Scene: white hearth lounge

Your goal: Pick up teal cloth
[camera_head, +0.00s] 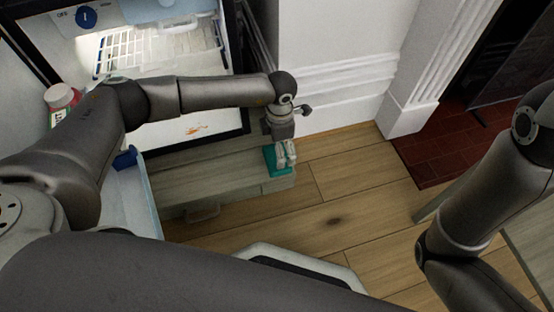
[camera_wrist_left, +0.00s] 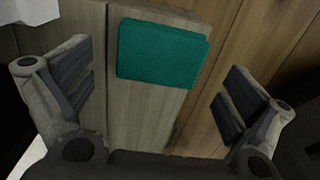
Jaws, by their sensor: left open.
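The teal cloth (camera_head: 270,158) is a small folded rectangle. It lies flat on the end of a pale wooden surface (camera_head: 225,180), close to its right edge. In the left wrist view the teal cloth (camera_wrist_left: 162,54) shows almost whole between and beyond the fingers. My left gripper (camera_head: 286,158) points down over the cloth and hides part of it in the head view. In the wrist view my left gripper (camera_wrist_left: 160,92) has its fingers wide apart with nothing between them. My right arm shows at the right of the head view, but its gripper is not visible.
An open white fridge-like unit (camera_head: 190,70) with a wire rack (camera_head: 150,50) stands behind my left arm. A red-and-white bottle (camera_head: 62,98) is at the left. A white wall with moulding (camera_head: 335,75) rises just behind the cloth. Wooden floor (camera_head: 330,205) lies open to the right.

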